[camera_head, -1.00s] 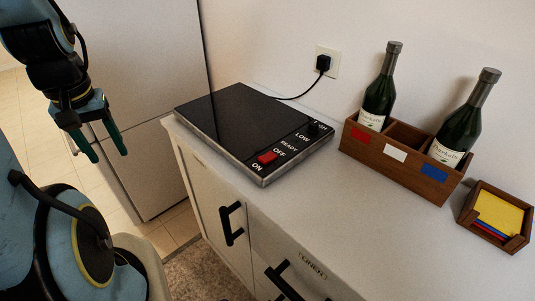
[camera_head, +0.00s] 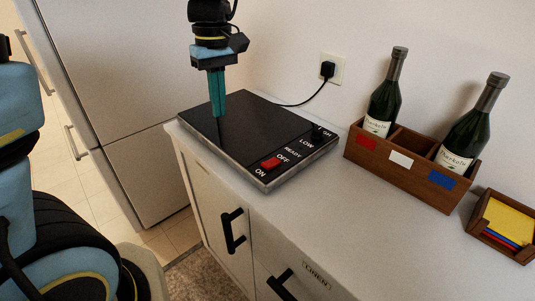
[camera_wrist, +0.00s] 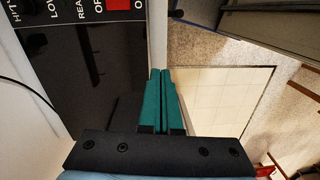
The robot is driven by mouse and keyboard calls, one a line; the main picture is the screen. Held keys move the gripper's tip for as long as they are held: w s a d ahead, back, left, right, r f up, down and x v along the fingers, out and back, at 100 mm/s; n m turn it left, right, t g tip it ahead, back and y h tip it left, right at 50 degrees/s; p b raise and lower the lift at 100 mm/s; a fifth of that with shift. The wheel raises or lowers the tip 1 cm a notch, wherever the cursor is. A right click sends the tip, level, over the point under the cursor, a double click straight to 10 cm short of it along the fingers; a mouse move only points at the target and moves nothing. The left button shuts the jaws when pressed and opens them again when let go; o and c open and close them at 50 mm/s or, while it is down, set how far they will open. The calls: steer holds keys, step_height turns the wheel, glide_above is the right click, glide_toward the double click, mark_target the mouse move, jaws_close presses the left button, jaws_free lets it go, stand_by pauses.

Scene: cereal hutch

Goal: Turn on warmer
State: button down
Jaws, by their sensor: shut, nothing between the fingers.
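The warmer (camera_head: 232,130) is a flat black plate with a metal edge on the white counter. A red switch (camera_head: 269,163) sits at its front right corner between the words ON and OFF, and is partly visible in the wrist view (camera_wrist: 119,4). The printed words READY and LOW and a dark knob run along the same side. My gripper (camera_head: 218,112) points down with its green fingers together and empty, over the left part of the plate in the head view. In the wrist view the fingers (camera_wrist: 163,72) are beside the plate's edge. I cannot tell its exact height above the plate.
A wooden crate (camera_head: 367,155) with two green bottles stands to the right. A small wooden box (camera_head: 478,227) of coloured cards is farther right. A cord runs from the warmer to a wall socket (camera_head: 333,68). The counter in front of the crate is clear.

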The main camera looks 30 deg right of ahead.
step_height(320, 180, up, 3)
steer(key=n, duration=0.1)
glide_above(266, 164)
steer(key=d, duration=0.2)
steer(key=shift+w+f+y, duration=0.15)
steer(key=shift+w+y, duration=0.1)
steer(key=shift+y, duration=0.15)
steer(key=f, duration=0.4)
steer(key=a+f, duration=0.1)
steer(key=f, duration=0.4)
steer(key=f+p, duration=0.1)
steer(key=f, duration=0.4)
steer(key=shift+s+a, duration=0.25)
steer(key=shift+a, duration=0.05)
steer(key=shift+a+f, duration=0.15)
steer(key=shift+w+d+r+p, duration=0.1)
steer(key=shift+d+p, duration=0.25)
steer(key=shift+d, duration=0.1)
steer(key=shift+w+d+r+p, duration=0.1)
steer(key=shift+d+p, duration=0.2)
steer(key=shift+d, duration=0.1)
